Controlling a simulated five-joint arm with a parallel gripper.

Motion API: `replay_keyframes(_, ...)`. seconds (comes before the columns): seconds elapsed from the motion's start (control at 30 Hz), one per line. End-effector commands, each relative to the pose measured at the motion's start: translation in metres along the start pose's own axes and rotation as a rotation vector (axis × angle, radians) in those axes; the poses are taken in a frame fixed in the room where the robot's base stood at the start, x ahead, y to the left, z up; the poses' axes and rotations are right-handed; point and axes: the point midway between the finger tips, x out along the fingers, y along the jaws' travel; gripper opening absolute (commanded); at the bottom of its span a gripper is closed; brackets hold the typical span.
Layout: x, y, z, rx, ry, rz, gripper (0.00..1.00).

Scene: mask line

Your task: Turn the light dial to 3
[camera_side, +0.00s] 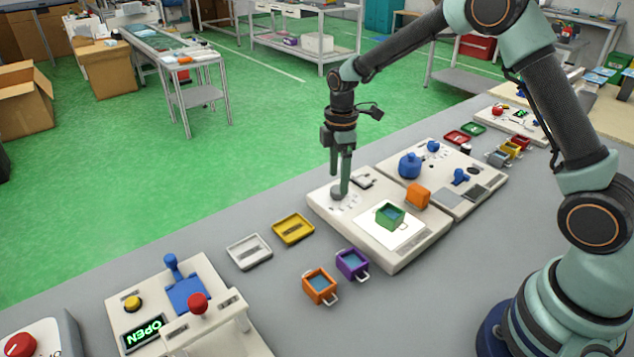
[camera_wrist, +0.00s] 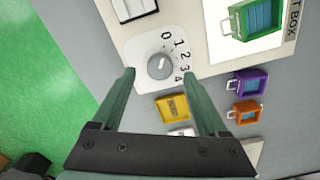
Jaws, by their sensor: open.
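The light dial (camera_wrist: 158,67) is a round grey knob on a white plate, with the numbers 0 to 4 printed along its right side in the wrist view. A short pale mark on it points right and slightly up, roughly toward 2; the exact number is hard to tell. My gripper (camera_wrist: 160,73) is open, its green fingers on either side of the dial with a gap to each. In the side view my gripper (camera_side: 341,190) points down at the dial (camera_side: 336,193), at the panel's left corner. Contact cannot be told.
A green bin (camera_side: 389,217) stands on the panel's bright white light box (camera_side: 400,236), near an orange block (camera_side: 418,195). Purple (camera_side: 352,264) and orange (camera_side: 319,287) bins, and yellow (camera_side: 293,229) and white (camera_side: 249,251) trays, lie in front. Blue knobs (camera_side: 410,166) stand behind.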

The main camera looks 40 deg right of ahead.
Motion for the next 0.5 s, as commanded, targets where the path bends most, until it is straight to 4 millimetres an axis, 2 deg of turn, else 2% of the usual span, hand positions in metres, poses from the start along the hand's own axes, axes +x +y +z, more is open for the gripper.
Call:
replay_keyframes(0.03,0.009,-0.001,0.001,0.0,-0.002,-0.004,0.77)
replay_keyframes(0.2,0.024,0.0,0.0,0.001,0.0,-0.001,0.77)
replay_keyframes(0.5,0.029,0.0,0.0,0.001,0.0,0.0,0.77)
